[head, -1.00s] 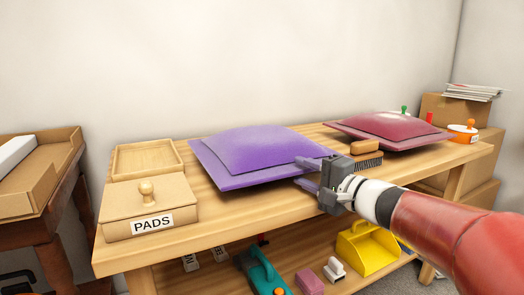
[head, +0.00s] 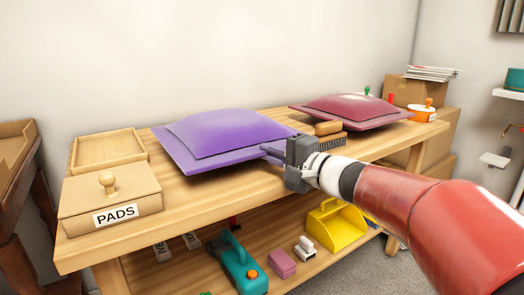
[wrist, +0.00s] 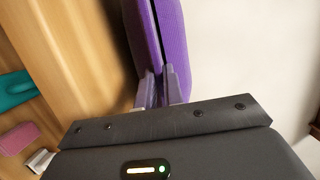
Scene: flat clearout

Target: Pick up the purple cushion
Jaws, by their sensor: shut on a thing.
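The purple cushion (head: 222,135) lies flat-side down at the wooden bench top, left of the maroon cushion. My gripper (head: 272,154) is at its right front corner, shut on its edge. In the wrist view the cushion (wrist: 172,30) stands at the top, with its thin edge between the two grey fingers (wrist: 162,88). I cannot tell whether it is clear of the bench top.
A maroon cushion (head: 350,108) and a brush (head: 328,128) sit right of my gripper. The PADS box (head: 110,205) and an open wooden tray (head: 108,148) are at the left. The lower shelf holds a yellow dustpan (head: 335,228) and a teal tool (head: 242,265).

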